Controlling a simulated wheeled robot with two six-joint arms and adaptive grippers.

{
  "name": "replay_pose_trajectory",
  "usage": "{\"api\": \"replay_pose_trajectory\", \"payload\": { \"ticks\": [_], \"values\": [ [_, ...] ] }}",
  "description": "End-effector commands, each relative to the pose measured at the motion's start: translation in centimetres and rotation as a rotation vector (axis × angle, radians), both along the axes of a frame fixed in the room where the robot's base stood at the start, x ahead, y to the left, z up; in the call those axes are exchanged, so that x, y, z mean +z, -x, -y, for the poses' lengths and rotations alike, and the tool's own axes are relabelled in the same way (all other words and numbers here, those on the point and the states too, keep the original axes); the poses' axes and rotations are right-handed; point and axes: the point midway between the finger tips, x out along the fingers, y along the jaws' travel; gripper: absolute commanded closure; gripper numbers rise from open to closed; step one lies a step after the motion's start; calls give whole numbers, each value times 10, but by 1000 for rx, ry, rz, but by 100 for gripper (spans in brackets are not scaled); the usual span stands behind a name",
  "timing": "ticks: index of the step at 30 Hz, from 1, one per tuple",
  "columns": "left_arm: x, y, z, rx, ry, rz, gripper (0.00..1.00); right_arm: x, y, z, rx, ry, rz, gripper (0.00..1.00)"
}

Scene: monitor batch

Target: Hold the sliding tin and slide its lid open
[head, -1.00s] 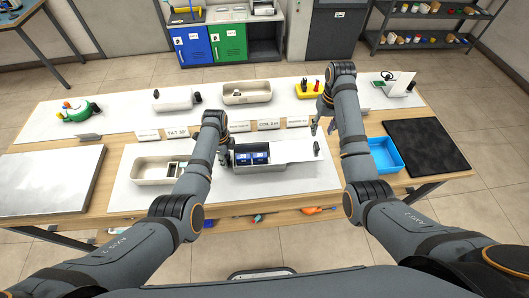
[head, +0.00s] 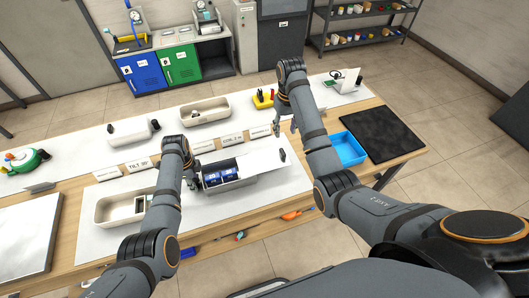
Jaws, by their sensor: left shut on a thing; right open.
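The sliding tin (head: 240,184) is a grey box on a white mat in the middle of the bench. Its pale lid (head: 257,163) is slid out to the right, and blue items (head: 221,172) show inside the open left part. A dark knob (head: 282,155) stands at the lid's right end. My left gripper (head: 193,181) is shut on the tin's left end, its fingertips partly hidden by the arm. My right gripper (head: 284,128) is open and empty, above and behind the knob and apart from it.
A cream divided tray (head: 103,211) stands left of the tin, partly behind my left arm. A blue bin (head: 347,149) and a black mat (head: 399,137) are to the right. Label cards (head: 138,166), another cream tray (head: 205,111) and a yellow holder (head: 263,98) are behind.

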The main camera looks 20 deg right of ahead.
Motion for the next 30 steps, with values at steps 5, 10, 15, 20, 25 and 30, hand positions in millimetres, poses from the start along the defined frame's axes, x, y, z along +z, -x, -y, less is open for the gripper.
{"api": "replay_pose_trajectory", "payload": {
  "ticks": [5,10,15,20,25,30],
  "values": [
    [0,0,1,0,2,-1,61,0,0,0,0,0,0,57],
    [0,0,0,0,1,0,47,0,0,0,0,0,0,57],
    [0,0,0,0,0,0,47,0,0,0,0,0,0,57],
    [9,-1,1,0,1,3,47,0,0,0,0,0,0,57],
    [46,-2,1,0,3,7,47,0,0,0,0,0,0,57],
    [87,-1,1,0,2,5,47,0,0,0,0,0,0,57]
  ]
}}
